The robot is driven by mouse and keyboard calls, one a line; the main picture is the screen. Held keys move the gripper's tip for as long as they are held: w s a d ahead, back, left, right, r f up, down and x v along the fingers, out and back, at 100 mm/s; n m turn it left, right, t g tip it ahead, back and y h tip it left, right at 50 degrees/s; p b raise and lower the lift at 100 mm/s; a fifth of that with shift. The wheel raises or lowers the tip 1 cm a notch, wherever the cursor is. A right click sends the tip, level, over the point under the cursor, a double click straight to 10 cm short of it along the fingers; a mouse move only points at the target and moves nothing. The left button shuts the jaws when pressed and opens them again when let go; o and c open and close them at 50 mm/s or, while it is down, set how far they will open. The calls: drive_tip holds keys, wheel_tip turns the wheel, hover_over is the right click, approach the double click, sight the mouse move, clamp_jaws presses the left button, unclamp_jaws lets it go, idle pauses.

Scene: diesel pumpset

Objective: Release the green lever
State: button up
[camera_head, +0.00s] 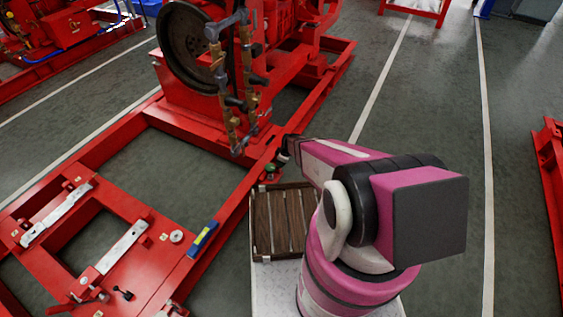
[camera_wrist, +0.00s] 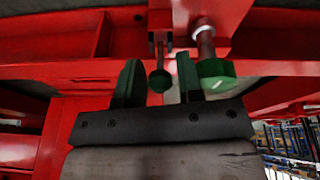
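In the wrist view, a small dark green ball knob (camera_wrist: 160,80) hangs on a thin stem from the red frame. A larger green knob (camera_wrist: 215,75) on a pale shaft sits just to its right. Either could be the green lever; I cannot tell which. My gripper (camera_wrist: 158,84) is open, its two dark green fingers on either side of the ball knob, with narrow gaps showing. Whether the knob is at fingertip depth is unclear. In the head view, my gripper (camera_head: 283,152) is beside the red frame, near a small green part (camera_head: 270,169), and the fingers are mostly hidden.
The red pumpset frame (camera_head: 225,190) runs along the left, with a flywheel (camera_head: 190,48) and upright pipes (camera_head: 241,90) above. A wooden slatted crate (camera_head: 262,225) lies below my arm. The grey floor to the right is open (camera_head: 440,100).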

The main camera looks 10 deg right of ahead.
drive_tip(key=v, duration=1)
drive_tip(key=shift+r, duration=0.4)
drive_tip(key=shift+s+d, duration=0.1)
drive_tip(key=s+d+r+m+h, duration=0.1)
drive_tip(key=s+r+m, duration=0.3)
drive_tip(key=r, duration=0.4)
drive_tip(key=s+d+r+m+g, duration=0.1)
drive_tip(key=s+d+r+m, duration=0.2)
drive_tip(key=r, duration=0.5)
drive_tip(key=s+d+r+m+h, duration=0.1)
drive_tip(key=s+d+r+m, duration=0.2)
drive_tip(key=s+r+m, duration=0.3)
wheel_tip(320, 180, up, 2)
drive_tip(key=shift+r+g+h, duration=0.15)
drive_tip(key=shift+g+h, duration=0.15)
drive_tip(key=shift+g, duration=0.1)
